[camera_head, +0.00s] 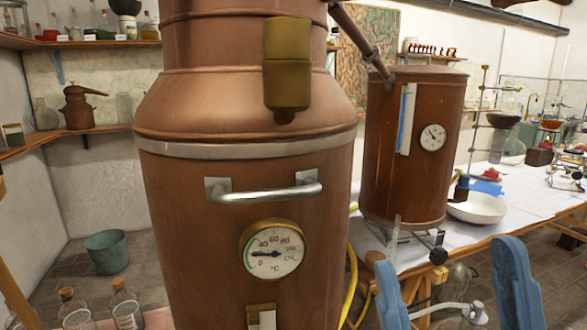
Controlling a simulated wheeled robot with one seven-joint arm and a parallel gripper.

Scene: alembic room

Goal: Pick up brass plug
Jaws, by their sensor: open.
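The brass plug (287,65) is a dull, yellowish-brown, stepped cylinder. It shows upright against the upper front of the large copper still (190,225), wide at the top and slightly narrower at its lower end. I cannot tell how it is joined to the still. My gripper (447,254) shows at the lower right as two blue fingers spread wide apart, with nothing held between them. It is well below and to the right of the plug, apart from it.
The still carries a metal handle (265,192) and a round temperature dial (272,252). A second copper vessel (408,175) stands to the right, by a table with a white bowl (477,208) and glassware. Bottles (125,306) and a bucket (107,252) are at the lower left.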

